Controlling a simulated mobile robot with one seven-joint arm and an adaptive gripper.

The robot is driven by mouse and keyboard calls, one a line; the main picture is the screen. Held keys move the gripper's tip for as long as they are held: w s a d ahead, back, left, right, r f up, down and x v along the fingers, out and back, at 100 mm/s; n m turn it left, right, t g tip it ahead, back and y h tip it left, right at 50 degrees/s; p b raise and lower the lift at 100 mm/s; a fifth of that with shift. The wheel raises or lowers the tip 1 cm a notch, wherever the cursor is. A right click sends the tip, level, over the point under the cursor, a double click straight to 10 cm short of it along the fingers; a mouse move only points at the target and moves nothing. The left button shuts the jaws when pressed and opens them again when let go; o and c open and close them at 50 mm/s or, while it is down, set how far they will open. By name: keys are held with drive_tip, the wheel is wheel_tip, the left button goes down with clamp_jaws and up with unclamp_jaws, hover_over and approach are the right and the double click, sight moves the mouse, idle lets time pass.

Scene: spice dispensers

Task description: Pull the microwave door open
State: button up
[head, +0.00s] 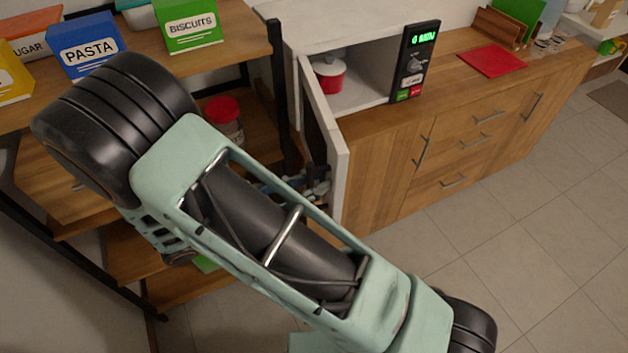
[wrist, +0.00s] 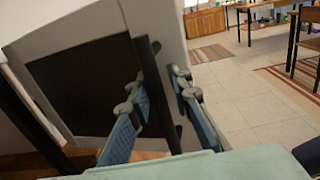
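The white microwave (head: 345,30) stands on the wooden counter with its door (head: 338,160) swung well out, so its inside shows. In the wrist view the door's dark window panel (wrist: 85,85) and white frame fill the left. The black bar handle (wrist: 157,90) runs down near the door's free edge. My gripper (wrist: 160,90) is open, with one blue-padded finger on each side of the handle; gaps show, and contact is unclear. In the head view my gripper (head: 300,186) is beside the door, partly hidden by my arm.
A red pot (head: 329,76) with a white lid sits inside the microwave. The control panel (head: 412,62) is on its right. A shelf (head: 110,50) with boxes stands close on the left. The tiled floor (head: 520,230) at right is clear.

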drive_tip(key=v, duration=1.2)
drive_tip(key=shift+s, duration=0.1)
